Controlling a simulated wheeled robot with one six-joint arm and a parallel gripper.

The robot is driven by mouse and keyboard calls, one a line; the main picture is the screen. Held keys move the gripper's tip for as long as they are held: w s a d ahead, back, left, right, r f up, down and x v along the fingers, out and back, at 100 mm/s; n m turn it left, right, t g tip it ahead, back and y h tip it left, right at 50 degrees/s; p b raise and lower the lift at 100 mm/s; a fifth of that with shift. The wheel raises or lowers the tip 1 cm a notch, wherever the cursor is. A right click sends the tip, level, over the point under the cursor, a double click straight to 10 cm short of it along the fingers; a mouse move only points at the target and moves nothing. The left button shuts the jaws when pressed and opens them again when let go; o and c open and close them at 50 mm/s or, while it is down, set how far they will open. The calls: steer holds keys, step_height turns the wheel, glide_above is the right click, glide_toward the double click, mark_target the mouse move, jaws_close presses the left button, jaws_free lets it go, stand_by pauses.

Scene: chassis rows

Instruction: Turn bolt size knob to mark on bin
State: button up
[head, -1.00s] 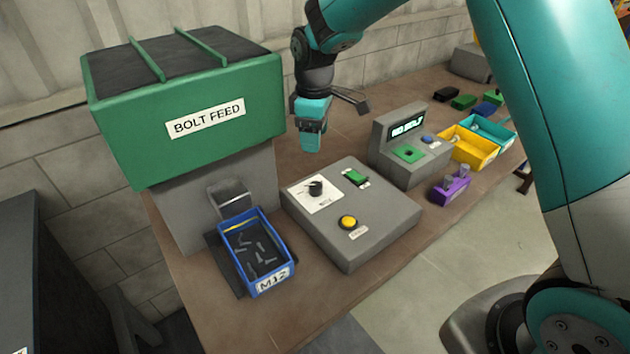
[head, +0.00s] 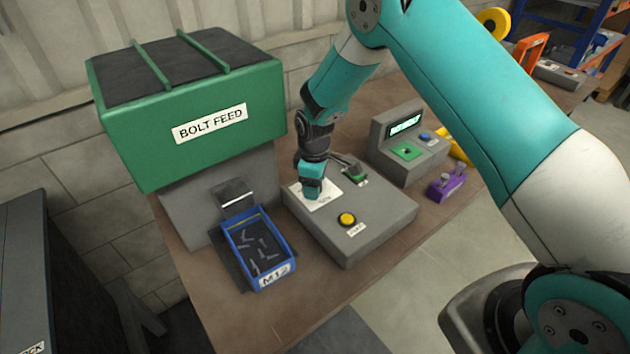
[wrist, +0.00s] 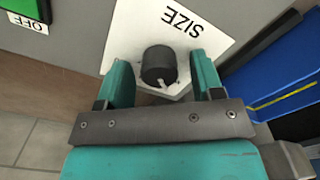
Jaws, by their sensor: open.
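The bolt size knob (wrist: 159,66) is a black round dial with a pale pointer, on a white plate marked SIZE (wrist: 205,25). In the wrist view it sits between my two open fingers, with a gap on each side. In the head view my gripper (head: 312,190) is down over the white plate (head: 328,190) on the grey control box (head: 375,215) and hides the knob. The blue bin (head: 283,240) holds several dark bolts and carries a label reading M12 (head: 275,276).
The green bolt feed hopper (head: 190,115) stands behind the bin. A yellow button (head: 347,219) and a green switch (head: 354,174) share the control box. A grey unit with a lit display (head: 404,125) and a purple block (head: 446,186) stand to the right.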

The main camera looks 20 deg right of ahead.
steer(key=c, duration=0.9)
steer(key=shift+m, duration=0.3)
steer(key=m+b, duration=0.2)
steer(key=m, duration=0.2)
steer(key=shift+w+b, duration=0.1)
steer(key=shift+b, duration=0.2)
steer(key=shift+d+r+m+b, duration=0.1)
steer(key=shift+m+b, duration=0.7)
steer(key=shift+m, duration=1.9)
steer(key=o, duration=0.9)
